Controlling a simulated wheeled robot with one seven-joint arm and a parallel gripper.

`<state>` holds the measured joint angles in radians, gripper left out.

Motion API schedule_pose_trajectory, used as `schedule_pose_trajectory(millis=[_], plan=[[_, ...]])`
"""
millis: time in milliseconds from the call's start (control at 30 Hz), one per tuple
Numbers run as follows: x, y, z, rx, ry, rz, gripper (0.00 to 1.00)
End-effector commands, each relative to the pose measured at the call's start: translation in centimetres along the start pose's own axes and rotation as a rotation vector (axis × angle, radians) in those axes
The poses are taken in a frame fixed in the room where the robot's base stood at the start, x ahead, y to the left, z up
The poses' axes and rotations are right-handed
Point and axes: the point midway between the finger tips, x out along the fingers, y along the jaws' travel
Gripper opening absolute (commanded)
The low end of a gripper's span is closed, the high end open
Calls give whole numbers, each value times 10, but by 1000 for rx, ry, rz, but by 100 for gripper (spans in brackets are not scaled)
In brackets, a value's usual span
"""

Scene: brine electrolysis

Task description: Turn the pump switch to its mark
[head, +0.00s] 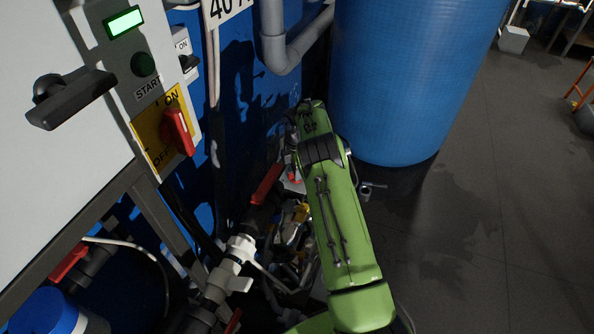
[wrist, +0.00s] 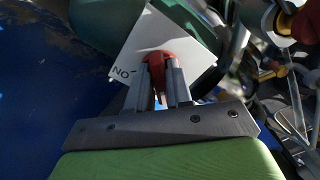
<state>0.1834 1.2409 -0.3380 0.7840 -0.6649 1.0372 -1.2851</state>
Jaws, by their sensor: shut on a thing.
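The pump switch is a red knob (wrist: 155,57) on a tilted white plate (wrist: 184,35) in the wrist view. Part of the lettering "ON" shows on the plate, left of the knob. My gripper (wrist: 158,72) has its two grey fingers shut on the red knob, one on each side. The switch's mark cannot be made out. In the head view a small patch of red and white (head: 295,178) shows low beside my green arm, probably this switch. My arm hides most of it and the gripper there.
A control panel (head: 112,40) with a red and yellow ON/OFF switch (head: 178,130) stands at the left. A big blue tank (head: 405,75) is behind my arm. Pipes with a white valve (head: 238,252) lie low in front. Floor (head: 500,220) at right is clear.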

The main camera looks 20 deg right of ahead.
Motion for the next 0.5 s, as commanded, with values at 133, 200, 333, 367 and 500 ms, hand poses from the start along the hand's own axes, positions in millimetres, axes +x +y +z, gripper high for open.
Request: schedule_pose_trajectory(millis=[133,200,333,367,500], plan=[[-1,1,0,-3,-1,4,0],[-1,1,0,-3,-1,4,0],[-1,1,0,-2,-1,3,35],[-1,1,0,-2,-1,3,40],[-1,0,0,-1,-1,2,40]])
